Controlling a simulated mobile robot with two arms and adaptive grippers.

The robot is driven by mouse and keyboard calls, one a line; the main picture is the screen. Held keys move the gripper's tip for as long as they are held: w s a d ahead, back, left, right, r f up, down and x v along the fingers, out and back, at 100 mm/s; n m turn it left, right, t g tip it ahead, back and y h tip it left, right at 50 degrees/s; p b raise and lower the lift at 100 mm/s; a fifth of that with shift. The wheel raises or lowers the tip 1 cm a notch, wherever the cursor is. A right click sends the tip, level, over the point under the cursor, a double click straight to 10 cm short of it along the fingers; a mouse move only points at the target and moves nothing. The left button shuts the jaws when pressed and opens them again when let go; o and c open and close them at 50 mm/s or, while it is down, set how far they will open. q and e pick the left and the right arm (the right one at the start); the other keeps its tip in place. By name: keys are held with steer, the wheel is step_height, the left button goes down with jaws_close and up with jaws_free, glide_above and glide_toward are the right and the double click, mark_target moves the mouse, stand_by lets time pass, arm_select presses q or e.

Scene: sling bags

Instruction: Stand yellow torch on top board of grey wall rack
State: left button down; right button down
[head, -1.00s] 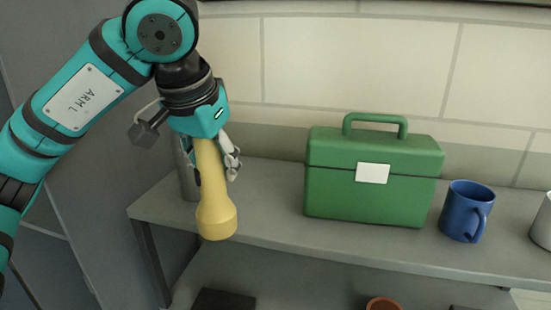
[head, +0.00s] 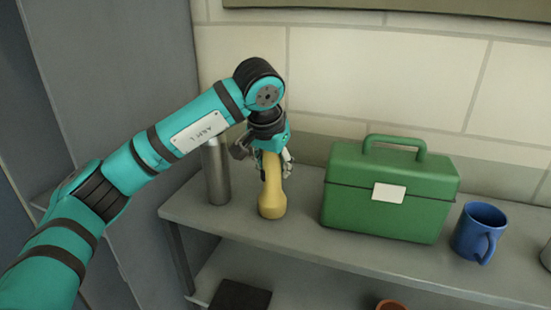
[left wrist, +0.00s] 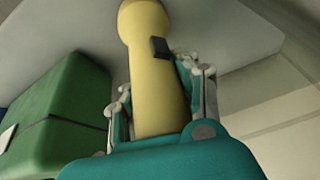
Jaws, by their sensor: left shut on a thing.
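The yellow torch (head: 271,190) is upright, wide end down, over the top board of the grey wall rack (head: 305,237), between a metal flask and a green box. My left gripper (head: 273,165) is shut on its upper part from above. In the left wrist view the torch (left wrist: 155,75) runs between the two fingers, with a dark switch on its side. Its wide end appears at or very near the board; I cannot tell whether it touches. My right gripper is not in view.
A silver flask (head: 216,172) stands close to the left of the torch. The green box (head: 390,195) stands to the right, with a blue mug (head: 479,233) beyond it. On the lower board are a dark flat thing (head: 240,296) and an orange-brown pot (head: 391,305).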

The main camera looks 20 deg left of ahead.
arm_select(q)
steer(key=shift+s, duration=0.1)
steer(key=shift+f, duration=0.15)
steer(key=c, duration=1)
jaws_free()
steer(key=b+v, duration=0.3)
steer(key=v, duration=0.9)
